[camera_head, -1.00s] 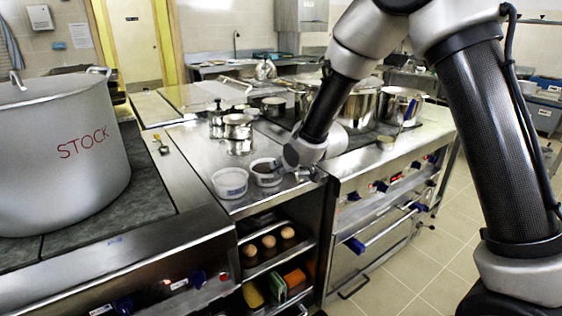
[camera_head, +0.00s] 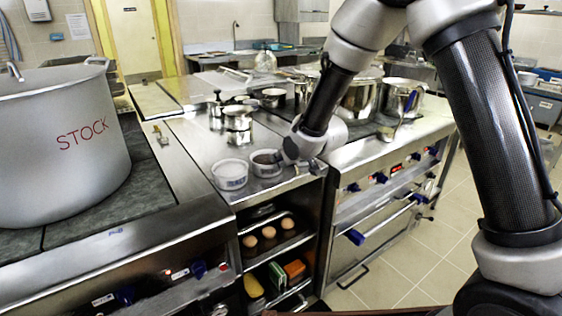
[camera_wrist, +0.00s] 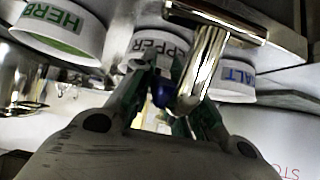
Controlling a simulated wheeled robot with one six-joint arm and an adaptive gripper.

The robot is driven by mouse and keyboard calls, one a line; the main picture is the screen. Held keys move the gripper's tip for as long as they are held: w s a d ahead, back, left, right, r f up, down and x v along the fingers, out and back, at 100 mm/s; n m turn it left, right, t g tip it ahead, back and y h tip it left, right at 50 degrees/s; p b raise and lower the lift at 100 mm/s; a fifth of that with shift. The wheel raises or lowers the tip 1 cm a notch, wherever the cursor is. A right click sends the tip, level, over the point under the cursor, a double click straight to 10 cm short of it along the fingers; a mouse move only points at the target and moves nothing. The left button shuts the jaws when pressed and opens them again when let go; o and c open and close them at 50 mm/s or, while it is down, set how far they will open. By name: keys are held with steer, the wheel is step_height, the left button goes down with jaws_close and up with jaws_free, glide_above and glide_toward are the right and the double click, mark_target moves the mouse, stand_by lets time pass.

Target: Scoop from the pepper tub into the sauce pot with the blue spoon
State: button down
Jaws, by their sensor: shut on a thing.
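The pepper tub (camera_head: 265,163), white with dark contents, stands on the steel counter; its PEPPER label shows in the wrist view (camera_wrist: 146,42), partly covered by a finger. My gripper (camera_wrist: 168,105) has green fingertips and is shut on a small blue piece (camera_wrist: 161,93), which appears to be part of the blue spoon. The spoon's bowl cannot be made out. In the head view my gripper (camera_head: 302,168) is low at the counter's front, just right of the pepper tub. Several steel pots (camera_head: 358,104) stand on the stove; I cannot tell which is the sauce pot.
The salt tub (camera_head: 230,175) stands left of the pepper tub. The herb tub (camera_wrist: 62,30) is on its other side. A shiny metal bar (camera_wrist: 203,70) is close to my fingers. A blue-handled thing (camera_head: 410,101) is at the right pot. The stockpot (camera_head: 60,150) fills the left.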

steer(key=shift+w+a, duration=0.1)
steer(key=shift+w, duration=0.05)
stand_by(0.4)
steer(key=shift+w+a, duration=0.25)
steer(key=shift+w, duration=0.1)
steer(key=shift+r, duration=0.15)
steer(key=shift+s+d+r, duration=0.1)
steer(key=shift+s+r, duration=0.05)
steer(key=shift+r, duration=0.55)
steer(key=shift+s+d+r, duration=0.1)
steer(key=shift+s+r, duration=0.05)
steer(key=shift+r, duration=0.5)
steer(key=shift+s+d+r, duration=0.1)
steer(key=shift+s+r, duration=0.05)
steer(key=shift+r, duration=0.55)
steer(key=shift+s+d+r, duration=0.1)
steer(key=shift+r, duration=0.1)
steer(key=shift+s+d+t+y, duration=0.1)
steer(key=shift+s+t+y, duration=0.1)
steer(key=shift+t+y, duration=0.15)
steer(key=shift+s+d+r+t+y, duration=0.1)
steer(key=shift+r+t+y, duration=0.15)
steer(key=shift+t, duration=0.3)
steer(key=shift+s+d+r+t+y, duration=0.1)
steer(key=shift+t+y, duration=0.2)
steer(key=shift+t, duration=0.2)
steer(key=shift+s, duration=0.1)
